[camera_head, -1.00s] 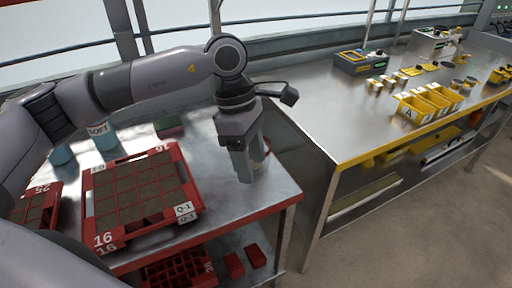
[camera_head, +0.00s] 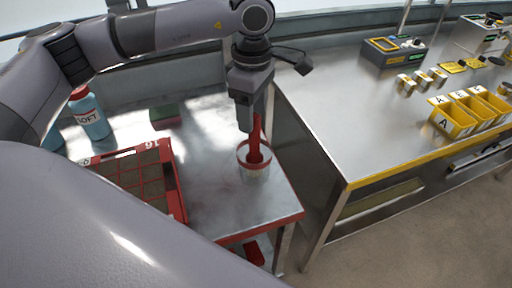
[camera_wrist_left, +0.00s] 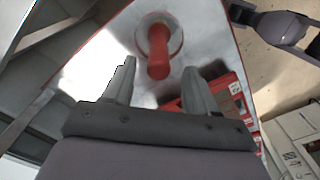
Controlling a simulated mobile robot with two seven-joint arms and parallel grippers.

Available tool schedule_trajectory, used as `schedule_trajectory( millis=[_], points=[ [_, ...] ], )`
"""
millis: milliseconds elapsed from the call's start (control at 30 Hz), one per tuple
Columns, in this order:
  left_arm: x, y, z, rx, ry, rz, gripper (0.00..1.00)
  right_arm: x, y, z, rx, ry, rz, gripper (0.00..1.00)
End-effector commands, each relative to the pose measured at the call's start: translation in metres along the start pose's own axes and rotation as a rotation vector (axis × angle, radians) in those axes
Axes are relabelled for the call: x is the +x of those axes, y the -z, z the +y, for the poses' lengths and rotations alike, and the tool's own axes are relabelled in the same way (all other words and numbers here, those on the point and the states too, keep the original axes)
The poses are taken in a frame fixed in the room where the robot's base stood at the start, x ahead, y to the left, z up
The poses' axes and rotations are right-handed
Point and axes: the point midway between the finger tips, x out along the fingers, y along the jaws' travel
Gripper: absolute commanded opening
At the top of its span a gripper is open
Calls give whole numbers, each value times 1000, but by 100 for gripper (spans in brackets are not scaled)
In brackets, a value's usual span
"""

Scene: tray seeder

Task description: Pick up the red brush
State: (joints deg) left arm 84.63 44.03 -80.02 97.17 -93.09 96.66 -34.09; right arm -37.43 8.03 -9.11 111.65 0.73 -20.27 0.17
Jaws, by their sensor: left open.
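The red brush (camera_head: 256,140) stands upright in a round cup with a red rim (camera_head: 243,166) near the right corner of the metal table. In the left wrist view the brush's red handle (camera_wrist_left: 158,52) points toward the camera, and the cup's rim (camera_wrist_left: 176,38) shows around its base. My left gripper (camera_head: 247,122) points down just above and behind the handle in the head view. In the left wrist view its two fingers (camera_wrist_left: 160,85) are apart, with the handle's end ahead between them and nothing held. My right gripper is not in view.
A red tray of soil cells (camera_head: 176,190) lies left of the cup. A bottle (camera_head: 90,112) and a green block (camera_head: 165,115) stand farther back. A steel bench (camera_head: 340,150) with yellow bins (camera_head: 455,122) is to the right, across a gap.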

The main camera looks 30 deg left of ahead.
Motion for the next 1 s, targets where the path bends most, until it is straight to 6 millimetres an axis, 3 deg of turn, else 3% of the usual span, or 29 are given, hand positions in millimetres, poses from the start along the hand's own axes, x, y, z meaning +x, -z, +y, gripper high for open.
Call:
schedule_trajectory(
  millis=[300,567,733,767,1000],
  points=[
    [42,-2,1,0,2,0,57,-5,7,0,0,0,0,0],
    [45,-2,1,0,0,0,57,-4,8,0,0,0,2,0],
    [45,-2,1,0,0,0,5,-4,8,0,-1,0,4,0],
    [45,-2,1,0,0,0,0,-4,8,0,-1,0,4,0],
    [44,-2,2,0,0,-1,0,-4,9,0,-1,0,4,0]
  ],
)
